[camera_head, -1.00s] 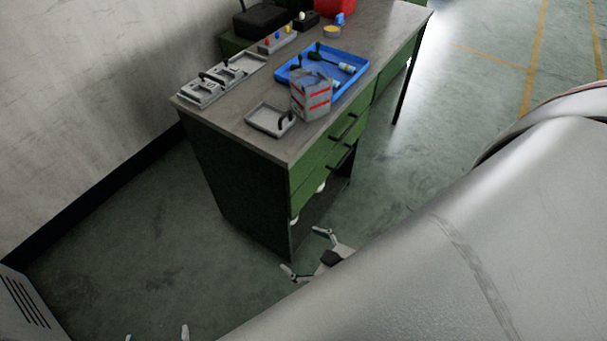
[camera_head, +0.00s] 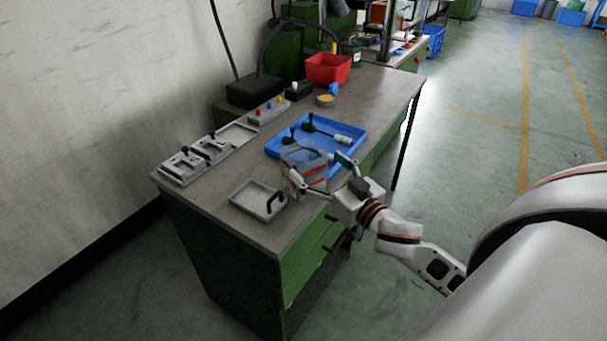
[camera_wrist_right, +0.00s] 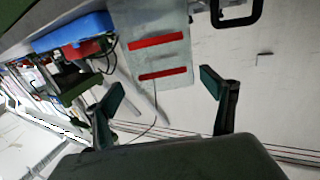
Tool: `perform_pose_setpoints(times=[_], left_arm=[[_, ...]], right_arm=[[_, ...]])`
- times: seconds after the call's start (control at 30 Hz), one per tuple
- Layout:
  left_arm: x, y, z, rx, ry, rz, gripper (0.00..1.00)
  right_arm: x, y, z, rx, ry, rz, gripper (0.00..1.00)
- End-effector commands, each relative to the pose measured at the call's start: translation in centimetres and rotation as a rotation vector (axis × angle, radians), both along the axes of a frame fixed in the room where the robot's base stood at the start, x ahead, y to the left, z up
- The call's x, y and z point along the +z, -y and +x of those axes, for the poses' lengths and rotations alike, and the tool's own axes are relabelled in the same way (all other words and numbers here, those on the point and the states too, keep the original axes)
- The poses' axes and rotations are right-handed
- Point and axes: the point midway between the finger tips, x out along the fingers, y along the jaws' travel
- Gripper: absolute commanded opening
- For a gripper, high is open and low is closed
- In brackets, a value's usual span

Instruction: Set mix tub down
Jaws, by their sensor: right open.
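The mix tub (camera_head: 303,166) is a grey, see-through container with red bands. In the head view it is at the table's front edge, overlapping the near corner of the blue tray; I cannot tell whether it touches the tray. In the right wrist view the tub (camera_wrist_right: 158,45) shows beyond the fingers, its two red bands facing me. My right gripper (camera_head: 328,176) is open, its fingertips close to the tub's right side in the head view. In the wrist view the open fingers (camera_wrist_right: 164,92) have a gap between them and the tub. My left gripper is out of view.
The blue tray (camera_head: 273,147) holds dark-handled tools and a bottle. A small grey tray (camera_head: 252,199) with a black handle lies left of the tub. Grey moulds (camera_head: 187,167), a button box (camera_head: 268,111) and a red bin (camera_head: 328,68) stand farther back. The right-rear tabletop (camera_head: 385,88) is clear.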

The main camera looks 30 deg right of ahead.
Motion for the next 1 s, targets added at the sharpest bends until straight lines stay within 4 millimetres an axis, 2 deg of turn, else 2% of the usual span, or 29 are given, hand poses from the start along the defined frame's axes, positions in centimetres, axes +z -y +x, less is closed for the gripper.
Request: perform_pose_setpoints(times=[0.2,0.5,0.83,1.0], left_arm=[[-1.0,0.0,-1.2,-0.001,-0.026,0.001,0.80],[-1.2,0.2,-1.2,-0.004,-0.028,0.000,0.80],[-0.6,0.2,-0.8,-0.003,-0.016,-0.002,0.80],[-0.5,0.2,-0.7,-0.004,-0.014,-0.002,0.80]], right_arm=[[0.1,-0.3,1.9,0.001,0.000,-0.002,0.83],[0.1,-0.6,5.3,0.000,-0.002,-0.002,0.83],[0.1,-0.6,5.7,0.000,-0.004,-0.001,0.83],[0.1,-0.6,5.7,0.000,-0.003,-0.001,0.39]])
